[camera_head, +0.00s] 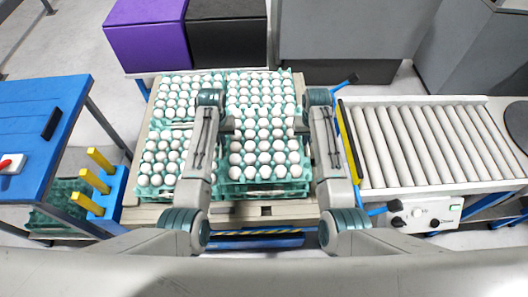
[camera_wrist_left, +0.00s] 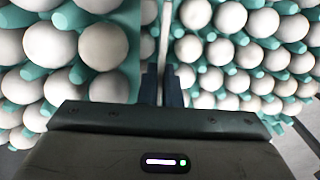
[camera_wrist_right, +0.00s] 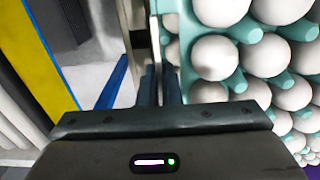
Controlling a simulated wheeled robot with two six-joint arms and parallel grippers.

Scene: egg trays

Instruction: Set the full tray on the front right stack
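The full tray (camera_head: 292,171) is teal and loaded with white eggs. It is level at the front right, over the front right stack (camera_head: 262,190); I cannot tell whether it rests on it. My left gripper (camera_head: 233,124) is at its left side and my right gripper (camera_head: 300,124) at its right side. In the left wrist view the fingers (camera_wrist_left: 160,88) are close together beside the tray's edge, eggs large to their left. In the right wrist view the fingers (camera_wrist_right: 160,85) are close together at the opposite edge. Both seem shut on the rim; the fingertips are hidden.
Front left eggs (camera_head: 160,160) lie lower, close to my left arm. More egg trays stand behind (camera_head: 262,84). A roller conveyor (camera_head: 430,145) with a yellow bar (camera_head: 348,140) is at the right. A blue table (camera_head: 45,110) and yellow posts (camera_head: 95,182) are at the left.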

